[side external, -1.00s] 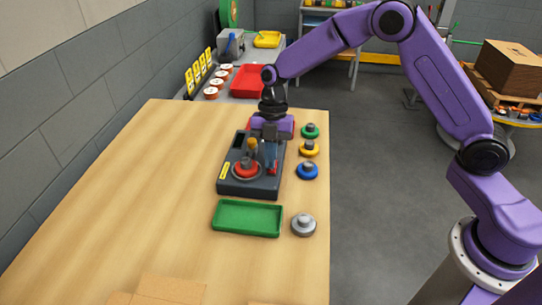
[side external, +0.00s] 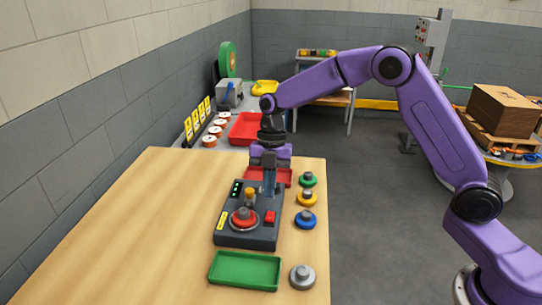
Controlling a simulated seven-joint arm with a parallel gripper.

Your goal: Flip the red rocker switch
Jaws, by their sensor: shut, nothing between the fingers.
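The red rocker switch (side external: 270,217) sits on the right side of a dark grey control box (side external: 248,239), on the wooden table. Its exact tilt is too small to tell. My gripper (side external: 269,193) points down over the far right part of the box, behind the switch in the picture and apart from it. Its fingers are shut and hold nothing. A small panel (side external: 236,188) at the box's far left shows green lights.
The box also carries a red disc with a grey knob (side external: 244,217) and an amber-topped post (side external: 250,196). Green (side external: 307,180), yellow (side external: 306,198), blue (side external: 305,220) and grey (side external: 302,277) knobbed discs stand to the right. A green tray (side external: 245,287) lies in front.

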